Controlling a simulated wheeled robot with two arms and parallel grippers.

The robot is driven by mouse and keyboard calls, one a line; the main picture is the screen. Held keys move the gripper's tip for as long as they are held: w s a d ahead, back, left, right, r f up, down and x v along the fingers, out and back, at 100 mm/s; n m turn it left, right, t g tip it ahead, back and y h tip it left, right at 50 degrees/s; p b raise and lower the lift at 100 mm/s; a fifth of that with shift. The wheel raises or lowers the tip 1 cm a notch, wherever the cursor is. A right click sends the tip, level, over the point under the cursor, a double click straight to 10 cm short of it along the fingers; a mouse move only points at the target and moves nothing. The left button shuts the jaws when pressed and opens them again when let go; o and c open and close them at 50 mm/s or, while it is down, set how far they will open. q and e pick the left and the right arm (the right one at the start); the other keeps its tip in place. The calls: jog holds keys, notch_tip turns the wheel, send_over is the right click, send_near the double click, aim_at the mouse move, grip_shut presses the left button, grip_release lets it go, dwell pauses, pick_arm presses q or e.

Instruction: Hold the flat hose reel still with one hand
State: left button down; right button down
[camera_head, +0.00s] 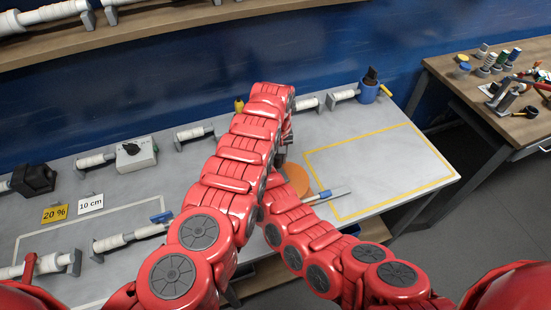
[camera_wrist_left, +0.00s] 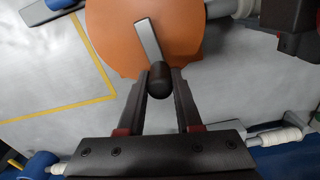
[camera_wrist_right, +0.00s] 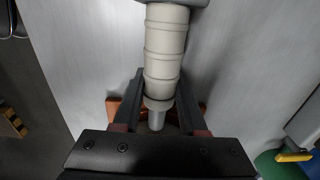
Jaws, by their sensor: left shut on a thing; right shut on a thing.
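The flat hose reel is an orange disc (camera_head: 297,180) on the grey bench, partly covered by my arms in the head view. In the left wrist view the disc (camera_wrist_left: 110,30) carries a grey crank arm (camera_wrist_left: 147,45) with a dark knob (camera_wrist_left: 159,80). My left gripper (camera_wrist_left: 160,76) is shut on that knob; it also shows in the head view (camera_head: 284,152). My right gripper (camera_wrist_right: 158,98) is shut at the narrow end of a pale ribbed cylinder (camera_wrist_right: 166,50). Orange edges (camera_wrist_right: 122,110) show behind its fingers. My right fingertips are hidden in the head view.
A yellow-outlined area (camera_head: 380,170) to the right is clear. A rod with a blue end (camera_head: 325,195) lies next to the reel. A blue pot (camera_head: 368,92) stands at the back. White fittings on grey stands (camera_head: 194,133) and a grey box (camera_head: 136,153) are at the left.

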pick_arm(q)
jog(key=shift+d+m, duration=0.15)
jog(key=shift+m, duration=0.15)
dwell(0.4)
jog(key=c, duration=0.6)
grip_release()
notch_tip(320, 180, up, 12)
